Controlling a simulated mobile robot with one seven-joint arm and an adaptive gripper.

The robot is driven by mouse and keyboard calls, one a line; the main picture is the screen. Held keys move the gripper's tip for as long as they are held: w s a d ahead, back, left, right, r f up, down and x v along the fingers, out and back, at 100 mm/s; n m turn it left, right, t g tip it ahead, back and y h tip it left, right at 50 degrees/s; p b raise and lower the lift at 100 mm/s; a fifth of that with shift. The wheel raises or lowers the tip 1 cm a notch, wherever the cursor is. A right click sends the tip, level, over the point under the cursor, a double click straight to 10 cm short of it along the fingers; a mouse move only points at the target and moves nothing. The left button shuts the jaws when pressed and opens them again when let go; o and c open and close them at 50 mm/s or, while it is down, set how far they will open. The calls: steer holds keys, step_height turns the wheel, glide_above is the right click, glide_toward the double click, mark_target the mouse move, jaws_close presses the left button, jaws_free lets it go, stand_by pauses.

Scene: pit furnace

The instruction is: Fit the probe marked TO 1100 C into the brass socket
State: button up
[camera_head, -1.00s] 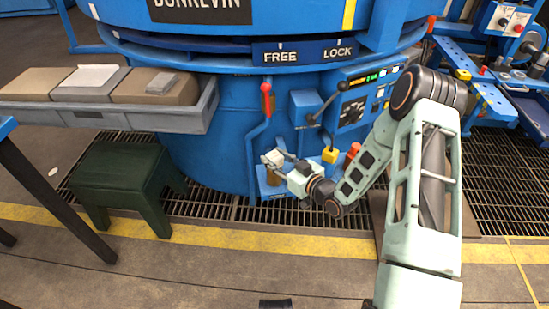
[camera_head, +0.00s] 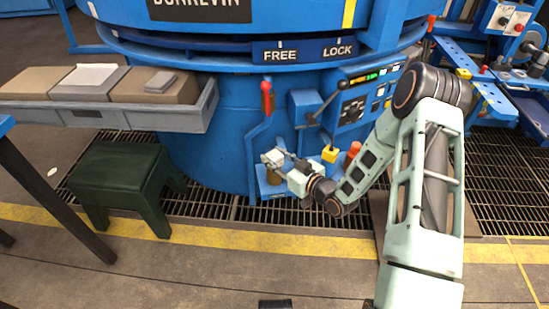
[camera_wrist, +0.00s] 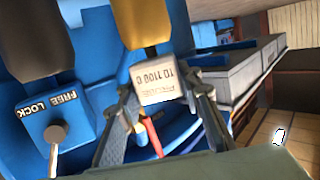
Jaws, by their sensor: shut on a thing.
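My gripper (camera_head: 277,160) is shut on a pale block-shaped probe head (camera_wrist: 160,82), with one finger on each side. The wrist view is upside down, and the label on the head reads TO 1100 C. The brass socket (camera_wrist: 145,22) lies directly beyond the head, below it in the room. The two meet in the picture, but I cannot tell how deep the probe sits in the socket. In the head view the brass piece (camera_head: 273,178) shows just under my gripper. A dark cylinder (camera_wrist: 35,40) stands beside the brass one.
A blue box marked FREE and LOCK (camera_wrist: 60,115) with a grey lever is close to the gripper. A red-handled lever (camera_head: 266,95) rises behind it. A grey tray with bricks (camera_head: 205,108) and a green stool (camera_head: 122,170) are at the left.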

steer(key=shift+f+b, duration=0.55)
steer(key=shift+f, duration=0.05)
stand_by(0.3)
steer(key=o, duration=1)
steer(key=shift+s, duration=0.1)
steer(key=p+v, duration=0.1)
steer(key=v, duration=1)
steer(key=shift+r, duration=0.1)
